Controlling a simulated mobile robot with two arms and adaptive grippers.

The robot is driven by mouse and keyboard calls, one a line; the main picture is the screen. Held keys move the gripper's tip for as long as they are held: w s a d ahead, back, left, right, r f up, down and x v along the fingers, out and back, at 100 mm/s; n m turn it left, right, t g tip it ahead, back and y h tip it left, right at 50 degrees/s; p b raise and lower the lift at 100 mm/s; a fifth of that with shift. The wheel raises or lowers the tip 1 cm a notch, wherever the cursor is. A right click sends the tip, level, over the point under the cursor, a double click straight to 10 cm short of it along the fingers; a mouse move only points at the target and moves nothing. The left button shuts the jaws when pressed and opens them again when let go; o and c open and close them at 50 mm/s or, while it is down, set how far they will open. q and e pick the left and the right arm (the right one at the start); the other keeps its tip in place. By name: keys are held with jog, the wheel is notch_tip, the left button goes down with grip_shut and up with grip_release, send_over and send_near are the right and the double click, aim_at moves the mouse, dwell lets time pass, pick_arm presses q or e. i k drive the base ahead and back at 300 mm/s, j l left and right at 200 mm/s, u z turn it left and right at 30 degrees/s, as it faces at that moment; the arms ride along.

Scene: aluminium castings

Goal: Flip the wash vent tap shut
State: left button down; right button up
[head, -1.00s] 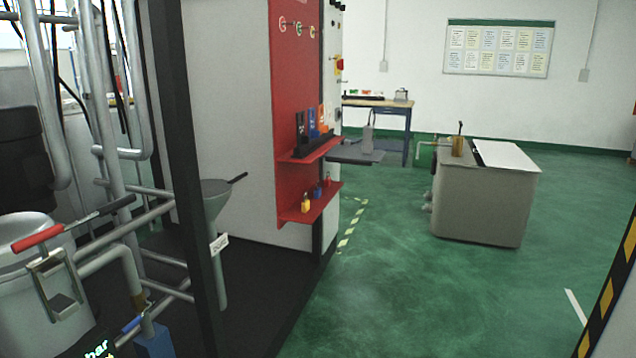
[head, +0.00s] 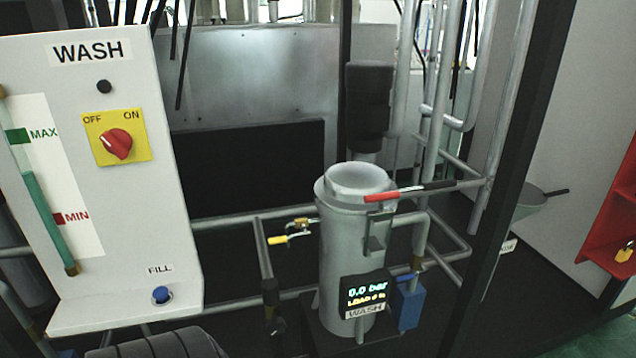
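The wash vessel (head: 345,255) is a grey upright cylinder with a display reading 0.0 bar and a WASH label. A small brass tap (head: 302,224) with a yellow-tipped lever (head: 278,240) sits at its left side; its lever points left and slightly down. No label on this tap can be read, so I cannot tell for sure that it is the vent tap. A long red-ended lever (head: 382,197) crosses the vessel's top right. Another pipe fitting with a blue part (head: 405,277) is at its right.
A white WASH panel (head: 125,215) stands at the left, with a red OFF/ON knob (head: 116,144), a level gauge and a blue FILL button (head: 161,294). Pipes run around the vessel. A dark frame post (head: 522,120) stands right of it, with a grey funnel (head: 535,200) beyond.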

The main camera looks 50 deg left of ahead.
aim_at(276, 240)
jog(key=u, duration=1.9)
